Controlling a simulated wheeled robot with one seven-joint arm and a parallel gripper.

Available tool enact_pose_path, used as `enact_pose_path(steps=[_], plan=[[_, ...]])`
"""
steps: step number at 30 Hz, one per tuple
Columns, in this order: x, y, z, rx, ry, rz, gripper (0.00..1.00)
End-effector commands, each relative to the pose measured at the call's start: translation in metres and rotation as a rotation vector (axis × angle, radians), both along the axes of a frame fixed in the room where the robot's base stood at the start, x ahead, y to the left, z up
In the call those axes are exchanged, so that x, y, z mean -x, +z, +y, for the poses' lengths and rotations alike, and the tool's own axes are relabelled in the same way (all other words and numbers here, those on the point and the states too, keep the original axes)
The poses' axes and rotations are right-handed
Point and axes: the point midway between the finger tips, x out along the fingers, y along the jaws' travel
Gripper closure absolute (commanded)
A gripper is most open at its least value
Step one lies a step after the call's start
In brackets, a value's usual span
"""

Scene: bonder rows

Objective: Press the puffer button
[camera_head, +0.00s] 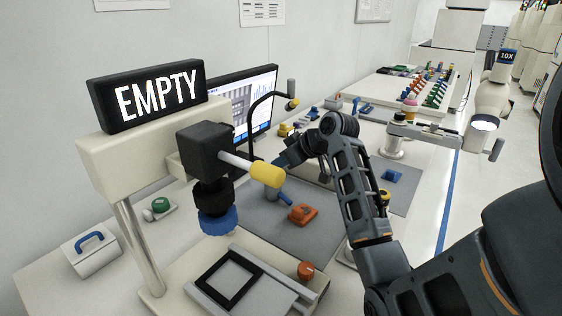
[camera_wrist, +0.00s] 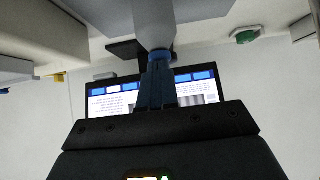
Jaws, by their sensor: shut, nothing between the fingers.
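No control is visibly labelled puffer. A green button (camera_head: 160,205) sits on a small pale base at the left of the bench; a green round part also shows at the upper right of the wrist view (camera_wrist: 246,35). An orange part (camera_head: 303,214) lies on the grey mat, and an orange-red knob (camera_head: 306,270) sits at the front stage's right corner. I cannot tell which is the puffer button. My gripper (camera_head: 279,163) is shut and empty, above the mat and behind the yellow-tipped handle. Its blue fingers (camera_wrist: 157,82) show in front of the monitor in the wrist view.
A microscope-like head (camera_head: 205,150) with a yellow-tipped handle (camera_head: 266,175) and blue ring stands left of my arm, under a sign (camera_head: 150,95) reading EMPTY. The monitor (camera_head: 262,90) is behind. A blue-handled white box (camera_head: 92,252) is far left. The grey mat (camera_head: 255,215) has free room.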

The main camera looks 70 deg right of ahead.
Motion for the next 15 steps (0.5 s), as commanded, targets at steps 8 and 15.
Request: enact_pose_path(steps=[8, 15], plan=[[0.0, -0.003, 0.0, -0.001, 0.001, 0.0, 1.0], [-0.001, -0.021, 0.0, 0.0, 0.0, 0.0, 1.0]])
